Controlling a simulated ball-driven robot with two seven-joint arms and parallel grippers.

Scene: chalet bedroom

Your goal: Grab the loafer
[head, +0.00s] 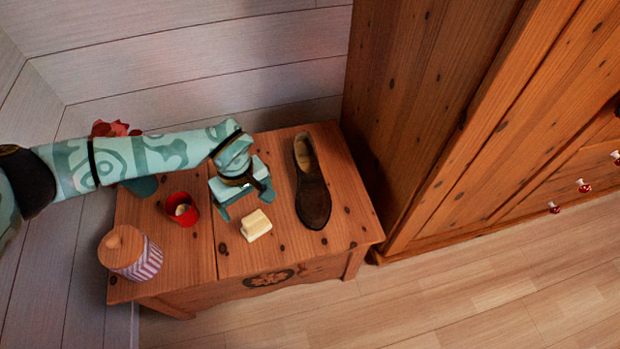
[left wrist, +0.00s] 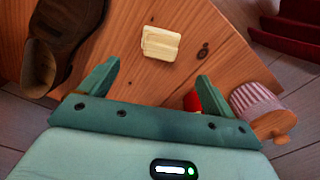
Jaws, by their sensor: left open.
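A dark brown loafer (head: 312,186) lies on the right part of a wooden chest (head: 343,240), its opening toward the wall and its toe toward the front. My left gripper (head: 243,206) is open and empty, above the chest to the left of the loafer and apart from it. In the left wrist view the loafer (left wrist: 64,40) shows at the upper left, outside the open fingers (left wrist: 157,82). My right gripper is in neither view.
A cream block (head: 256,225) lies near the left fingers. A red cup (head: 182,209) and a striped jar with a wooden lid (head: 132,254) stand to the left. A reddish object (head: 112,128) is partly hidden behind my arm. A wooden wardrobe (head: 430,110) rises close on the right.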

